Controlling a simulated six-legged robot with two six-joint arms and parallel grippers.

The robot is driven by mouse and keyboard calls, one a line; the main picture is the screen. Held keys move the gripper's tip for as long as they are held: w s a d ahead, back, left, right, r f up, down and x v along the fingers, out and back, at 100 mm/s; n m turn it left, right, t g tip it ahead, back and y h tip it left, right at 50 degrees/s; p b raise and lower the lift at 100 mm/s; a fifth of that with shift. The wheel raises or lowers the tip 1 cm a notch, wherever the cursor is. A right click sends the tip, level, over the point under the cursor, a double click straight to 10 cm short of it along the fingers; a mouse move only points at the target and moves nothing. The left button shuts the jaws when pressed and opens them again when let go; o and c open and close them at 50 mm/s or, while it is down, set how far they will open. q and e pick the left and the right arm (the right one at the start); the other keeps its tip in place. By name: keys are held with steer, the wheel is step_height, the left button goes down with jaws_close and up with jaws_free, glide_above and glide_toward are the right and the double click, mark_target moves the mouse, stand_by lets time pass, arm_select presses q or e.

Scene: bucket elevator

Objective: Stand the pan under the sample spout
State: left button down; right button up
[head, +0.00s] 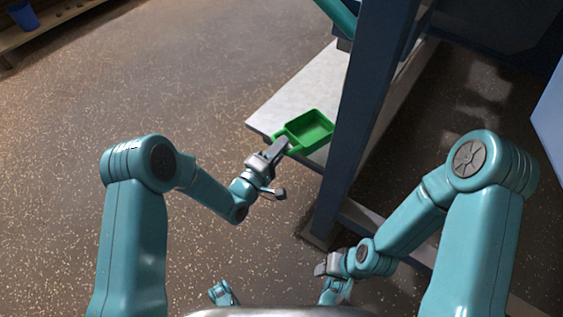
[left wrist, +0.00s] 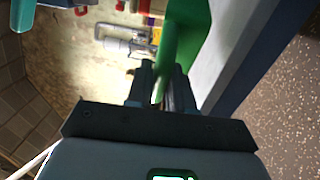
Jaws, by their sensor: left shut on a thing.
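The green pan (head: 308,131) is a shallow open rectangle with a short handle, and it looks empty. My left gripper (head: 282,146) is shut on its handle. In the left wrist view the green pan (left wrist: 185,32) shows just beyond my left fingers (left wrist: 165,80). The pan appears over the near part of a pale shelf (head: 294,92); I cannot tell whether it touches it. A teal tube (head: 338,15), perhaps the sample spout, comes in at the top, above the shelf's far part. My right gripper (head: 328,267) is low in the middle, its jaws unclear.
A thick blue post (head: 372,95) stands right beside the pan and hides part of the shelf. A low blue frame rail (head: 390,228) runs right from its foot. A blue bucket (head: 22,15) stands on a wooden shelf (head: 62,18) far left. The speckled floor at left is clear.

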arm_select(q)
step_height(320, 180, down, 5)
steer(key=shift+r+b, duration=0.1)
steer(key=shift+b, duration=0.7)
steer(key=c, duration=1)
jaws_free()
